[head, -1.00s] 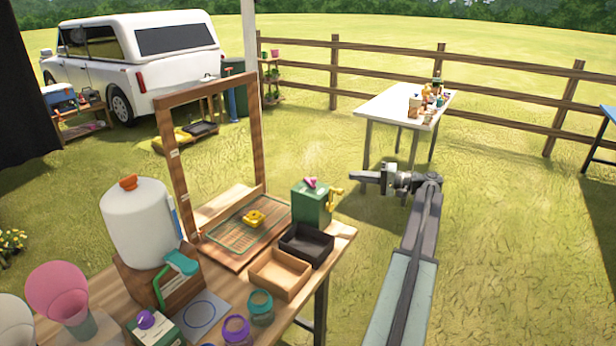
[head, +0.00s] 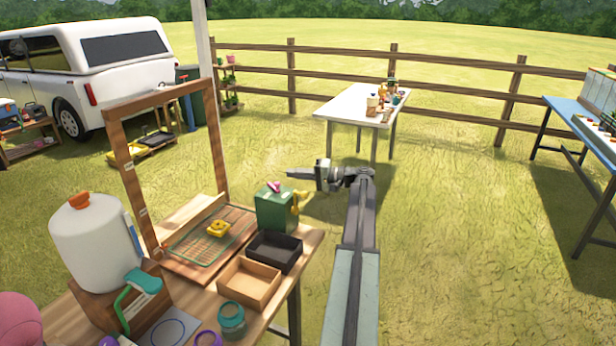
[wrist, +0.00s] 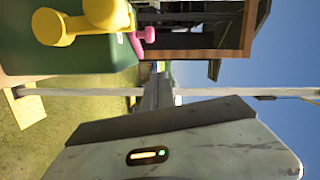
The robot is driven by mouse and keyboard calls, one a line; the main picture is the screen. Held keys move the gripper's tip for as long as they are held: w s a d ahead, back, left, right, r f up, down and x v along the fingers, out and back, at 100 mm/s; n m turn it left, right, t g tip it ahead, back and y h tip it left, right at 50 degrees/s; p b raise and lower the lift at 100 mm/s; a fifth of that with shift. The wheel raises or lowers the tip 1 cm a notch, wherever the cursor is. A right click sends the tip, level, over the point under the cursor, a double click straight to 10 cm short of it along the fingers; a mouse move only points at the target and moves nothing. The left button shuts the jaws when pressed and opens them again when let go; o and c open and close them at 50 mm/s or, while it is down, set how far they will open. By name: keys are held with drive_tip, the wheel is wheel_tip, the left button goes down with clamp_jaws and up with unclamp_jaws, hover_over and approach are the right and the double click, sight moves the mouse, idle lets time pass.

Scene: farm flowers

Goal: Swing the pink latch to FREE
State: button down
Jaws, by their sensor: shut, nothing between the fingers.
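The pink latch (head: 274,187) sits on top of a green box (head: 275,212) at the right back of the wooden table. A yellow crank (head: 298,201) sticks out from the box's right side. My gripper (head: 289,173) is shut and empty. In the head view it appears just above and right of the latch, apart from it; its exact depth is unclear. In the sideways wrist view, the latch (wrist: 148,35) shows beside the green box (wrist: 100,62), with the yellow crank (wrist: 85,20) in front. My fingers (wrist: 158,92) point ahead, clear of the latch. No FREE marking is readable.
A black tray (head: 289,264) and a tan tray (head: 222,286) stand in front of the box. A tall wooden frame (head: 122,185) and a white tank (head: 92,245) stand to the left. Open grass lies to the right, with a white table (head: 340,108) farther back.

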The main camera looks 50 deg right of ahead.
sight(287, 191)
drive_tip(key=a, duration=0.4)
drive_tip(key=shift+s+f+b, duration=0.2)
drive_tip(key=shift+f+b, duration=0.2)
drive_tip(key=shift+s+a, duration=0.15)
drive_tip(key=shift+a, duration=0.4)
drive_tip(key=shift+d, duration=0.1)
drive_tip(key=d+p+v, duration=0.1)
drive_tip(key=v, duration=1)
drive_tip(key=shift+d+r, duration=0.35)
drive_tip(key=shift+r, duration=0.05)
drive_tip(key=shift+a, duration=0.1)
